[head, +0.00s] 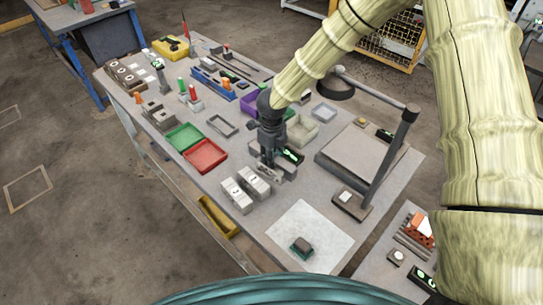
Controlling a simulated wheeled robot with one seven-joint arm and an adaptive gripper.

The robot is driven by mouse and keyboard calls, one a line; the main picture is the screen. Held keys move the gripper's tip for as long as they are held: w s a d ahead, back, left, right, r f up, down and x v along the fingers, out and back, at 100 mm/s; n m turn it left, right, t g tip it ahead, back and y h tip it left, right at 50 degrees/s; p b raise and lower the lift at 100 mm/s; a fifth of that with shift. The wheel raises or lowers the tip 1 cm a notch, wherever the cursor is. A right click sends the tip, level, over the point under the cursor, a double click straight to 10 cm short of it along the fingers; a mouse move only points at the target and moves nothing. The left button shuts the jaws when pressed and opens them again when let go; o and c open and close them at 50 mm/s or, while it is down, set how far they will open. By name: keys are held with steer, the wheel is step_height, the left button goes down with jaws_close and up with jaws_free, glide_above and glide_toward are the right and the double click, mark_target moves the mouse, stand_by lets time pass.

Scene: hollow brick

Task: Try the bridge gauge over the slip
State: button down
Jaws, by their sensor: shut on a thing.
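My gripper (268,160) points down over the middle of the workbench. It is shut on a small grey piece (267,173), which looks like the bridge gauge. My fingers partly hide it, and I cannot tell whether it touches anything below. A dark block with green display marks (292,155) is just right of my gripper. Two light grey blocks with dark marks (246,187) stand just in front, to the left. A small brown block on a green base (302,246) sits on a pale sheet (318,228) at the near end. I cannot tell which piece is the slip.
Green (184,137) and red (205,155) trays lie left of my gripper. A grey plate (345,160) and a post with an arm (392,155) stand to the right. A purple bin (250,103) and pale bin (301,130) are behind. The bench's near left is fairly clear.

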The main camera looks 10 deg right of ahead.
steer(key=shift+f, duration=0.75)
stand_by(1.2)
steer(key=shift+r, duration=0.15)
steer(key=shift+r+p, duration=2.6)
steer(key=shift+r, duration=0.8)
steer(key=shift+a, duration=0.15)
